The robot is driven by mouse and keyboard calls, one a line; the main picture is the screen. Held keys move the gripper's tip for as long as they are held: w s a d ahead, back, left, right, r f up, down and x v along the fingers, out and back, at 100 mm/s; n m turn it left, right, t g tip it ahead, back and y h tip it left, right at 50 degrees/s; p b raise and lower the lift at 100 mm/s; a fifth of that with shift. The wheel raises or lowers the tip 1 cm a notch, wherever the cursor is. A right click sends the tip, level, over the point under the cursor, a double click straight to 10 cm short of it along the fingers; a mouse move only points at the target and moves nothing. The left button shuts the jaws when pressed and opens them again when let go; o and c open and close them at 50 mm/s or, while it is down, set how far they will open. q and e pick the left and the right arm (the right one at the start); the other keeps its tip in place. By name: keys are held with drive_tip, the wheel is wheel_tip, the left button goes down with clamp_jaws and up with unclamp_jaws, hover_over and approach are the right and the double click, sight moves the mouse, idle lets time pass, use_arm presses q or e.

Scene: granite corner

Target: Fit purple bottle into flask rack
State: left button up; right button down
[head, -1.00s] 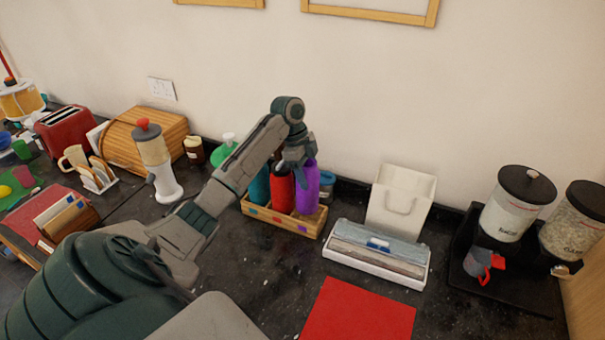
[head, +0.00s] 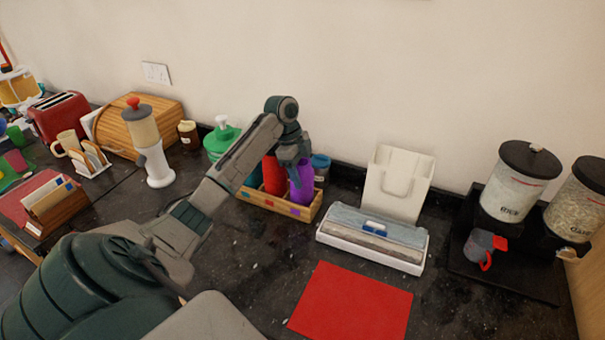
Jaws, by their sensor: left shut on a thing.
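The purple bottle (head: 302,183) stands upright at the right end of the wooden flask rack (head: 280,206). Its lower end is behind the rack's front wall, and I cannot see whether it touches the rack's floor. My left gripper (head: 295,158) is shut on the purple bottle's top from above. The red bottle (head: 272,175) stands in the rack just left of it, partly behind my left wrist. A teal bottle (head: 254,178) at the rack's left end is mostly hidden by my left arm. My right gripper is out of view.
A red mat (head: 352,302) lies in front. The dark counter before the rack is clear.

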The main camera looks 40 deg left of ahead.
use_arm(q)
drive_tip(key=shift+a+f, duration=0.1)
drive_tip(key=shift+f, duration=0.05)
drive_tip(key=o, duration=1.4)
drive_tip(key=shift+s, duration=0.1)
drive_tip(key=shift+c, duration=0.2)
drive_tip(key=shift+o, duration=0.7)
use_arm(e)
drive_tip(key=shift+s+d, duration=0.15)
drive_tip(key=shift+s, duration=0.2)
